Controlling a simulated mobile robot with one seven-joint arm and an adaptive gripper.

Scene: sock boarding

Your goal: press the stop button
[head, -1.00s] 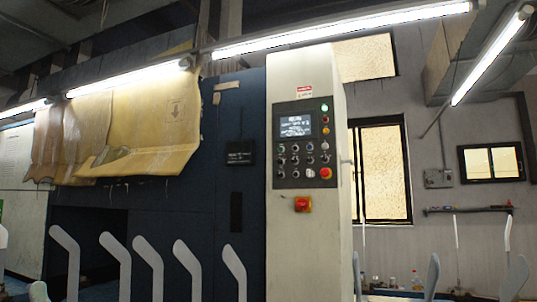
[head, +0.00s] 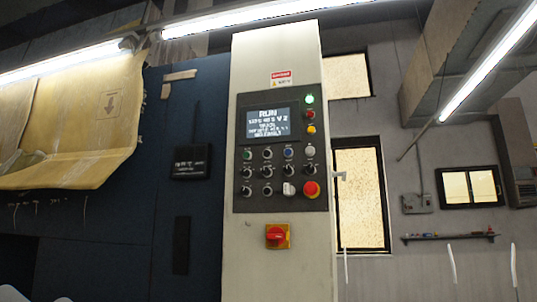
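A dark control panel (head: 280,200) is mounted on a tall cream cabinet (head: 240,60) in the middle of the head view. My gripper is not in view.
A green lamp (head: 309,99) glows above a red one (head: 310,114) and a yellow one (head: 311,129). A red rotary switch (head: 277,236) on a yellow plate is below the panel. Tan sheeting (head: 75,110) hangs at left. A window (head: 360,195) is at right.

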